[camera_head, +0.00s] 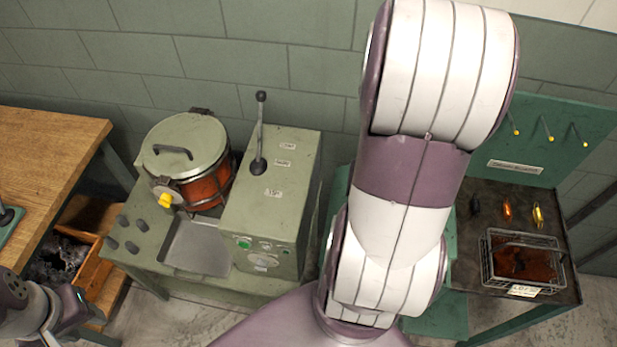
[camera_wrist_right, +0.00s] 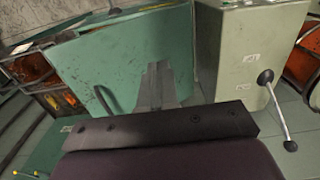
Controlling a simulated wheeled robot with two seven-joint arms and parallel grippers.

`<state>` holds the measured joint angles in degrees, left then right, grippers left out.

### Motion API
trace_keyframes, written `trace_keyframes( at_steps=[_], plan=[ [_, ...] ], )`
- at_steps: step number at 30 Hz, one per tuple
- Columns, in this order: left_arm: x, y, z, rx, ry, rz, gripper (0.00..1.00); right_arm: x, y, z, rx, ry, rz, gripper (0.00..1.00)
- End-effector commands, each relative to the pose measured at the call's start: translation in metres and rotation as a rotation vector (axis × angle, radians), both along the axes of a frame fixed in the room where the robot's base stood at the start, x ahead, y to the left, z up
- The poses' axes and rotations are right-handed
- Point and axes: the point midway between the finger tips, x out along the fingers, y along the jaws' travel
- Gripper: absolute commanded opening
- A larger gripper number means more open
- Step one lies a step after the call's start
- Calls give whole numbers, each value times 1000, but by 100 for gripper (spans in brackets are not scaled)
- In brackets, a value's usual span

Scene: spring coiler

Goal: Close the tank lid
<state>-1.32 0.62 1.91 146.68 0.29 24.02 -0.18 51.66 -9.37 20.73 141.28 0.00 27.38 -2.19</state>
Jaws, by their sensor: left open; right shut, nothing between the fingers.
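The tank (camera_head: 212,187) is an orange-brown drum on the grey-green machine at left centre in the head view. Its round pale green lid (camera_head: 195,144) with a dark handle (camera_head: 173,152) lies over the tank mouth, hinge at the back. I cannot tell if it is fully seated. A yellow knob (camera_head: 165,199) is on the tank's front rim. My left gripper (camera_head: 80,303) is at the lower left corner, open and well apart from the tank. My right gripper (camera_wrist_right: 158,87) is shut and empty in the right wrist view, in front of a teal panel; the head view does not show it.
A control box (camera_head: 272,205) with an upright lever (camera_head: 260,130) stands right of the tank. A wooden table (camera_head: 45,150) is at left. A dark bench with a wire basket (camera_head: 520,262) is at right. My right arm covers the middle of the head view.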

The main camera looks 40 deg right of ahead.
Motion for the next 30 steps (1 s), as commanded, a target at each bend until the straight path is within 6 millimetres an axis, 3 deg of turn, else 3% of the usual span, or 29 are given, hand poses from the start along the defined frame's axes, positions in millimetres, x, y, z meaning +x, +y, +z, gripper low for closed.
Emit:
trace_keyframes(
  at_steps=[5, 18, 30],
  plan=[
    [0, 0, -3, 0, 0, 0, 41, -5, -5, -4, 0, 0, -5, 0],
    [0, 0, -13, 0, 0, 0, 41, -42, -36, -25, 0, 0, -4, 0],
    [0, 0, -18, 0, 0, 0, 41, -48, -41, -31, 1, 1, -5, 0]
  ],
)
